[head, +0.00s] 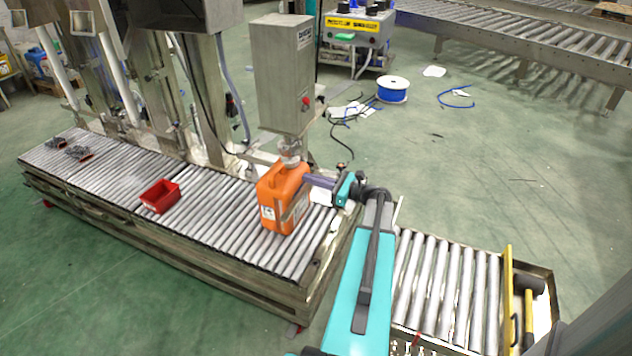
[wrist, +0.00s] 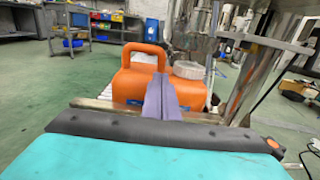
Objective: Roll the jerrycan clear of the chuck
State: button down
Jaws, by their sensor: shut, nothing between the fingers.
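The orange jerrycan (head: 272,193) stands upright on the roller conveyor, near its right end. In the wrist view the jerrycan (wrist: 135,85) shows its handle at left and a white cap (wrist: 188,69) at right. The metal chuck (head: 290,150) hangs under a grey box, directly above or very close to the top of the can. My gripper (head: 309,180) is at the can's right side with its purple fingers pointing at it. The fingers (wrist: 160,98) are together with nothing between them. I cannot tell whether the fingertips touch the can.
The roller conveyor (head: 215,215) runs left from the can; a red bin (head: 160,195) sits on it, with clear rollers between. Steel columns stand along its back edge. Another roller section (head: 450,285) with yellow rails lies right of my arm. A blue cable reel (head: 392,90) stands behind.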

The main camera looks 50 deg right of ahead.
aim_at(293, 176)
jog(key=shift+b+x, duration=0.35)
jog(key=shift+x, duration=3.2)
jog(key=shift+w+d, duration=0.1)
jog(key=shift+w, duration=0.05)
